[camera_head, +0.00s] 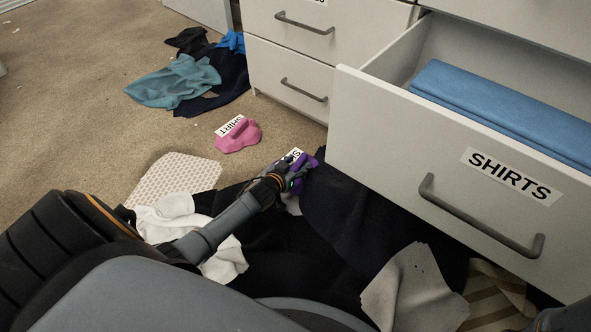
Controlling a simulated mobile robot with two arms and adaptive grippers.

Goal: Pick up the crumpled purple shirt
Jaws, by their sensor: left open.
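The crumpled purple shirt (314,161) is a small bundle on the dark cloth, near the front of the open drawer. A white label with dark letters shows beside it, partly hidden. My left gripper (297,177) reaches in from the lower left and is right at the shirt, covering much of it. It is open. I cannot tell whether its fingers touch the cloth or stand around it. My right gripper is not in view.
An open drawer labelled SHIRTS (375,125) holds folded blue cloth (500,108) and overhangs the floor at right. A pink shirt (238,136) lies on the carpet behind. Dark, white and striped cloths cover the floor around. Bare carpet (75,110) is free at left.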

